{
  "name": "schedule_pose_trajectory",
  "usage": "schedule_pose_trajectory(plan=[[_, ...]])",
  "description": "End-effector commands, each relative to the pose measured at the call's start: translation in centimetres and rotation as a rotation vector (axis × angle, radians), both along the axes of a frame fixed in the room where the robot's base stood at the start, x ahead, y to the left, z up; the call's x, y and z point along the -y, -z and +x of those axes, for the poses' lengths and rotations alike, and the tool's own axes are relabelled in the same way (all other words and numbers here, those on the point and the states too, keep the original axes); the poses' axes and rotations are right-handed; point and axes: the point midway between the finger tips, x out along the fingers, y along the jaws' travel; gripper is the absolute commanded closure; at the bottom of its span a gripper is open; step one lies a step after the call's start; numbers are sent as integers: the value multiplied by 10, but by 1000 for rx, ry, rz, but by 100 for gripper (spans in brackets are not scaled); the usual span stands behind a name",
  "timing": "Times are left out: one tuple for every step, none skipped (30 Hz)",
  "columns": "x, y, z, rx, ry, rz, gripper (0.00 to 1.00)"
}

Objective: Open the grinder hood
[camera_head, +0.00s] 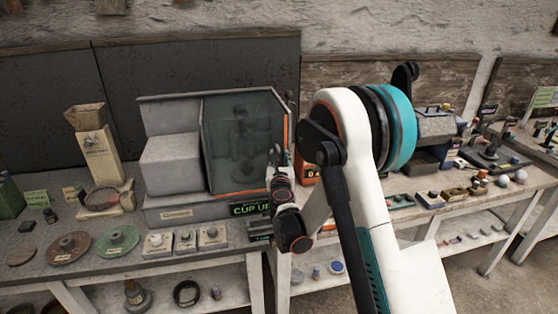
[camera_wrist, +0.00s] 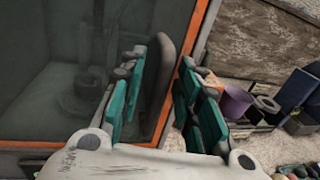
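The grinder (camera_head: 171,163) is a grey machine on the bench at left centre in the head view. Its hood (camera_head: 232,150) is a smoky clear panel with an orange edge and stands across the machine's front; it fills the left of the wrist view (camera_wrist: 50,60). A dark grey upright handle (camera_wrist: 166,60) shows near the hood's right edge. My gripper (camera_head: 276,163) is at that edge. In the wrist view my gripper (camera_wrist: 163,68) has its teal-padded fingers apart, one on each side of the handle and orange edge. I cannot tell whether they touch.
Small switch boxes (camera_head: 185,240) and a green disc (camera_head: 117,241) lie on the bench in front of the grinder. A purple cup (camera_wrist: 237,101) and dark boxes stand right of my gripper. A lit sign (camera_head: 250,209) is below the hood.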

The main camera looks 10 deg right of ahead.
Motion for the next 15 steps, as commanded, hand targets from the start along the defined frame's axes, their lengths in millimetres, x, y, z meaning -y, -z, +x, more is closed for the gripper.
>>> schedule_pose_trajectory(plan=[[0,0,0,0,0,0,69],[0,0,0,0,0,0,69],[0,0,0,0,0,0,69],[0,0,0,0,0,0,71],[0,0,0,0,0,0,78],[0,0,0,0,0,0,87],[0,0,0,0,0,0,94],[0,0,0,0,0,0,100],[0,0,0,0,0,0,100],[0,0,0,0,0,0,100],[0,0,0,0,0,0,100],[0,0,0,0,0,0,100],[0,0,0,0,0,0,100],[0,0,0,0,0,0,100],[-1,0,0,0,0,0,100]])
